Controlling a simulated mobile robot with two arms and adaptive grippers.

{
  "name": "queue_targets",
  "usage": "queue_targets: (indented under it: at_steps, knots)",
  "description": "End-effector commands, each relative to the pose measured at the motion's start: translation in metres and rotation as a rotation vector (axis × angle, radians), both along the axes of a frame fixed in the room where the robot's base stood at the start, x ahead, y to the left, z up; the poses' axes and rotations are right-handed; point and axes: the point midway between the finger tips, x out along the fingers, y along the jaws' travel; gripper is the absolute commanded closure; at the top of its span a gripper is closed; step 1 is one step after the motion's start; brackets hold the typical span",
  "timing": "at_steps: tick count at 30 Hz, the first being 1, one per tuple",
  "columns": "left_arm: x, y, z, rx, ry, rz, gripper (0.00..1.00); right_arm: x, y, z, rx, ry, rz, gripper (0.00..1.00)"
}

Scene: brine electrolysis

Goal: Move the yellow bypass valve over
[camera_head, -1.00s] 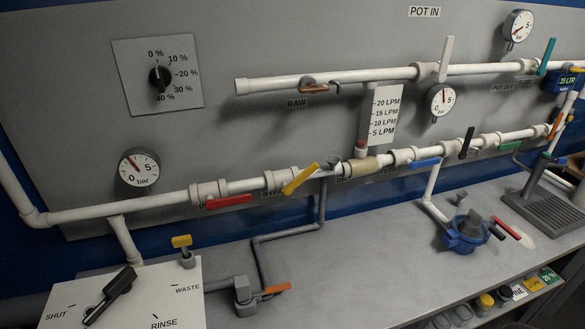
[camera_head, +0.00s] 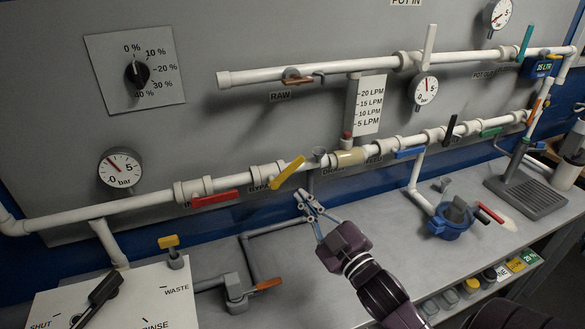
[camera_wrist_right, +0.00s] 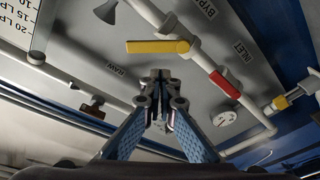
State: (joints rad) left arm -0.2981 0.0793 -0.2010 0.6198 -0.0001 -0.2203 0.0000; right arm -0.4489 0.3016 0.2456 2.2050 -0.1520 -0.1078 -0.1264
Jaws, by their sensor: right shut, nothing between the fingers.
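The yellow bypass valve handle (camera_head: 288,172) sits on the lower white pipe, slanting up to the right across it, above a partly hidden label beginning "BYP". In the right wrist view the same yellow handle (camera_wrist_right: 158,46) lies beyond the fingertips, near the BYPASS label. My right gripper (camera_head: 308,204) is just below and right of the handle, apart from it, in front of the panel's lower part. Its blue-padded fingers (camera_wrist_right: 160,92) meet at the tips, shut and empty. My left gripper does not show.
A red handle (camera_head: 215,199) is left of the yellow one; a beige fitting (camera_head: 347,157) and blue handle (camera_head: 409,153) are to its right. A smaller yellow handle (camera_head: 168,241) and an orange-handled valve (camera_head: 268,284) stand by the bench. The pipe crosses close above my gripper.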

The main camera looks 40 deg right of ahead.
Motion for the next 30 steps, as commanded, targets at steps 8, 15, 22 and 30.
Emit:
queue_targets:
  at_steps: [8, 15, 22, 30]
  knots:
    - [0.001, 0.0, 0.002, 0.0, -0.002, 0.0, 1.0, 0.002, -0.002, 0.035, -0.076, -0.126, 0.037, 1.0]
    - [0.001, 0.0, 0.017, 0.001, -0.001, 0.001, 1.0, 0.035, -0.002, 0.047, -0.074, -0.127, 0.038, 1.0]
    - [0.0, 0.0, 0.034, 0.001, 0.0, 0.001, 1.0, 0.079, -0.003, 0.059, -0.074, -0.126, 0.037, 1.0]
    - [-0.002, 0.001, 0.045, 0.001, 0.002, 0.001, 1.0, 0.092, -0.02, 0.038, -0.073, -0.118, 0.036, 1.0]
